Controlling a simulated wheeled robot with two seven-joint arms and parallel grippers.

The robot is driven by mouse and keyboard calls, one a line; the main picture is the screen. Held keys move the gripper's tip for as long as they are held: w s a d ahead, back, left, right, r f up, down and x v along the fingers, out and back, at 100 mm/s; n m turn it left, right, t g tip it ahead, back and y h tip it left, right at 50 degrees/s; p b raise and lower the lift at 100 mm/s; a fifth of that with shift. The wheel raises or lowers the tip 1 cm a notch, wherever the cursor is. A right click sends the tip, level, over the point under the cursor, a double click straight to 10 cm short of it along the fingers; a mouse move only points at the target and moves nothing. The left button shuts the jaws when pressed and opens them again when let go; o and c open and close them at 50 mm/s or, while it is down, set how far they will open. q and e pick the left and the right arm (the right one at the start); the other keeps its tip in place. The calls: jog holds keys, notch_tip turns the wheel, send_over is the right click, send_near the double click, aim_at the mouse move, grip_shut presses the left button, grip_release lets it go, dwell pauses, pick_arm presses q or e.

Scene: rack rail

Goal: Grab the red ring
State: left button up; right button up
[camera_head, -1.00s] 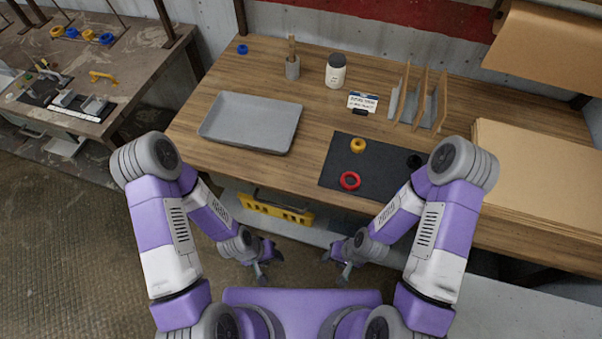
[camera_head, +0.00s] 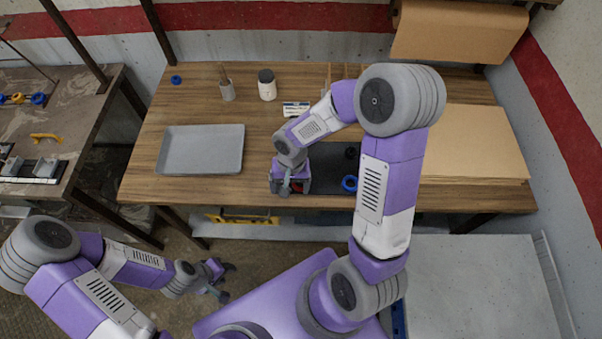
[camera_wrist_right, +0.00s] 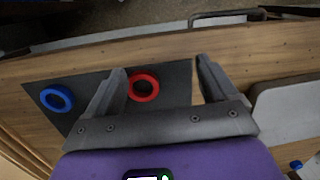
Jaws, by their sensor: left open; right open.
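The red ring (camera_wrist_right: 143,87) lies on a dark mat (camera_wrist_right: 172,76) on the wooden table. In the right wrist view it sits between the fingers of my right gripper (camera_wrist_right: 160,64), nearer the left finger. In the head view my right gripper (camera_head: 290,189) is above the mat's left end, and only a sliver of the red ring (camera_head: 298,187) shows. The right gripper is open and not closed on the ring; its exact height above the mat is unclear. My left gripper (camera_head: 222,278) is open and empty, in front of the table and low down.
A blue ring (camera_head: 350,184) lies on the mat to the right of the red one. A grey tray (camera_head: 201,150) lies at the left. A pencil cup (camera_head: 227,90), a jar (camera_head: 267,85) and a small card (camera_head: 295,109) stand behind. Cardboard sheets (camera_head: 475,145) cover the right side.

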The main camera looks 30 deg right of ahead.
jog(key=shift+n+t+h, duration=0.3)
jog(key=shift+h, duration=0.2)
jog(key=d+r, duration=0.1)
jog(key=w+d, duration=0.1)
jog(key=w+d+r, duration=0.1)
jog(key=d, duration=0.1)
jog(key=shift+r, duration=0.3)
jog(key=f, duration=0.4)
jog(key=d+f+b, duration=0.1)
jog(key=f, duration=0.2)
jog(key=shift+w+f, duration=0.1)
jog(key=c, duration=1.1)
